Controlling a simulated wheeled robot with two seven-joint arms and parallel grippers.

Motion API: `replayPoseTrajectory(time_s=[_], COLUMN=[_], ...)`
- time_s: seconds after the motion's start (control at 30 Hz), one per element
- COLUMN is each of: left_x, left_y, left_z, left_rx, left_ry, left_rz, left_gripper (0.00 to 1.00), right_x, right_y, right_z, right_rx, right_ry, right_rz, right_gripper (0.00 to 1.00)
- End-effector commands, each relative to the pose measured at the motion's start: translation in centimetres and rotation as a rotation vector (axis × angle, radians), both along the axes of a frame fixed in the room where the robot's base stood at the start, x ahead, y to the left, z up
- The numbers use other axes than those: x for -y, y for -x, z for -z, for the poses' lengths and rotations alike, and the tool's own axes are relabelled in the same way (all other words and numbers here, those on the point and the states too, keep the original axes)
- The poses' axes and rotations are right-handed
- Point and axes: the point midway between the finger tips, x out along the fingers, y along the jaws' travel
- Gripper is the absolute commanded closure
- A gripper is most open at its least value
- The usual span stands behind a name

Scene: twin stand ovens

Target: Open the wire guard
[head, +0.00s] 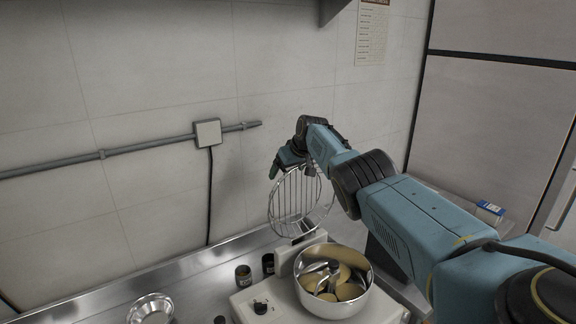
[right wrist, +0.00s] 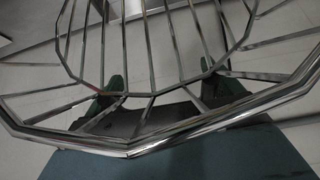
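The wire guard (head: 299,201) stands raised, nearly upright, behind the bowl of the mixer. The bowl (head: 333,291) is uncovered from above, and metal mixing parts and pale brown pieces show in it. My right arm reaches in from the right, and its gripper (head: 280,166) is at the upper left edge of the guard. In the right wrist view, the guard's bars and rim (right wrist: 190,128) cross close in front of my right gripper (right wrist: 160,88). Its two green fingers are apart, seen through the wires; I cannot tell whether they touch the guard. My left gripper is out of view.
The mixer's pale body (head: 262,308) carries a dark knob. Two small dark jars (head: 243,275) and a shiny metal bowl (head: 151,309) stand on the steel counter to its left. A tiled wall with a pipe (head: 150,146) and a switch box (head: 207,133) is behind.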

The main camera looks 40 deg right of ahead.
Motion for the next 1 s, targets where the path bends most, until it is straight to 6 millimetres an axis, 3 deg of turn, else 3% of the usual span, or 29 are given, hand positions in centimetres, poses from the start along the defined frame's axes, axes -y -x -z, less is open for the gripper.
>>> replayPoseTrajectory(time_s=[0.47,0.7,1.0], left_x=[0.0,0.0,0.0], left_y=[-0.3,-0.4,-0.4], left_z=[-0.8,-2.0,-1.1], left_rx=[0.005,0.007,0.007], left_ry=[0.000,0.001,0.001], left_rz=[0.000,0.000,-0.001], left_gripper=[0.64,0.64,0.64], right_x=[0.2,0.0,-0.3], right_y=[0.3,1.4,3.5], right_z=[-1.5,-2.9,-5.8], right_rx=[0.014,0.014,0.014], right_ry=[0.002,0.004,0.005], right_rz=[0.002,0.001,0.002], right_gripper=[0.09,0.09,0.09])
